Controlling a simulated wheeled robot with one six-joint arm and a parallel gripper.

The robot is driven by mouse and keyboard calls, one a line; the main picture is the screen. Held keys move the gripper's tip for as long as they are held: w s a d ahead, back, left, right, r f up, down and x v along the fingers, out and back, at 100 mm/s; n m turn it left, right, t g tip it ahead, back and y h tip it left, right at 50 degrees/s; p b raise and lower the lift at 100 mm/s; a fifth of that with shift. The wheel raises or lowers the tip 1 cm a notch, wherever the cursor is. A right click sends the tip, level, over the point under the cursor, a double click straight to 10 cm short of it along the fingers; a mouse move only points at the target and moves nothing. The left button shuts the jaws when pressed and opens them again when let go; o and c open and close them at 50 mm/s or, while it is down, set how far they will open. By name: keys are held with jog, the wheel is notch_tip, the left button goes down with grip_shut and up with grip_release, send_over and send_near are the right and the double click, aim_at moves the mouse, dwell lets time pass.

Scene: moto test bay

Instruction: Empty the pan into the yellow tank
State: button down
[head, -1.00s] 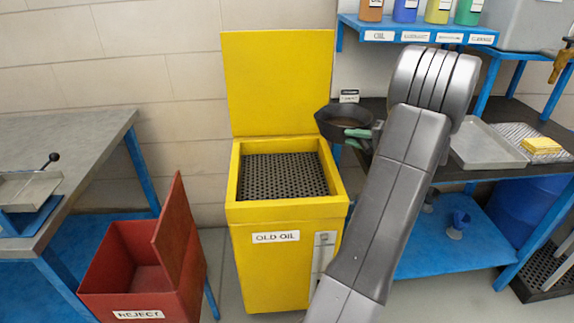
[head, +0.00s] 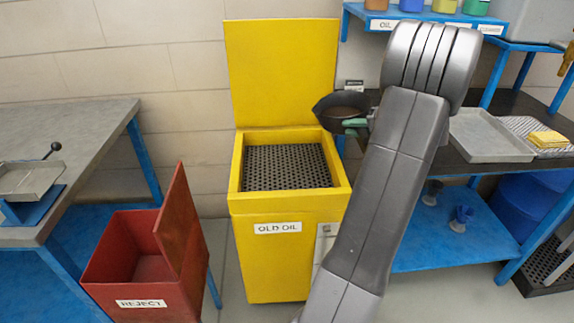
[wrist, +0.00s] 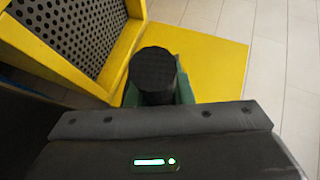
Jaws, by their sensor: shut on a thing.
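The black pan (head: 343,105) is held up at the right rear corner of the yellow tank, with brownish contents showing inside. It looks about level. My gripper (head: 357,125) is shut on the pan's handle; the round dark handle end (wrist: 153,70) shows between green fingers (wrist: 185,88) in the wrist view. The yellow tank (head: 285,225), labelled OLD OIL, has its lid (head: 282,70) standing open and a black perforated grate (head: 287,166) inside its rim. The tank's grate (wrist: 75,30) also shows at upper left in the wrist view. The pan's bowl is hidden there.
A red REJECT bin (head: 140,262) with a raised lid stands left of the tank. A grey bench (head: 75,130) is at far left. On the right, a dark bench (head: 470,160) holds a grey tray (head: 487,135) and a yellow cloth (head: 547,139). Bottles line the blue shelf (head: 425,24) above.

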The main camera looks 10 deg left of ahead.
jog(key=shift+s+a+f+n+h, duration=0.2)
jog(key=shift+a+f+n+h, duration=0.1)
jog(key=shift+a+f+h, duration=0.25)
jog(key=shift+s+a+f+n+h+b, duration=0.2)
jog(key=shift+a+f+n+h+b, duration=0.05)
jog(key=shift+a+f+h+b, duration=0.25)
jog(key=shift+s+a+f+n+h+b, duration=0.25)
jog(key=shift+a+f+h, duration=0.1)
jog(key=shift+a+f, duration=0.2)
dwell(1.1)
